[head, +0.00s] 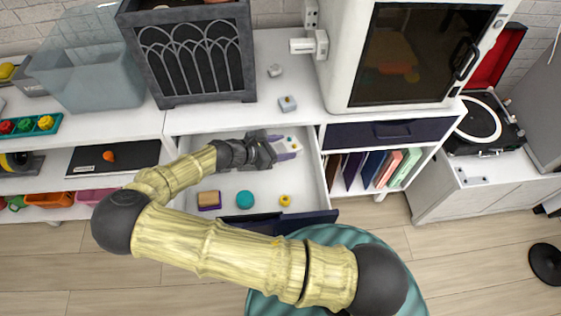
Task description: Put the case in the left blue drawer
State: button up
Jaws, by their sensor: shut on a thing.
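The left blue drawer (320,217) is pulled out, its dark blue front facing me and its white inside showing. My gripper (276,150) is over the back right of the open drawer, shut on a small pale case (291,146) with purple edges. The gripper's fingers partly hide the case. I cannot tell whether the case touches the drawer floor. My arm crosses the drawer's left side and hides part of its front.
In the drawer lie a tan and purple block (209,200), a teal ball (245,200) and a yellow piece (285,200). A shut blue drawer (390,133) is to the right, above books. A dark planter (193,55) and a white cabinet (340,75) stand on top.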

jog(key=shift+f, duration=1.9)
jog(key=shift+f+b, duration=0.3)
jog(key=shift+f, duration=1.6)
jog(key=shift+f, duration=0.15)
jog(key=o, duration=1)
jog(key=shift+o, duration=0.2)
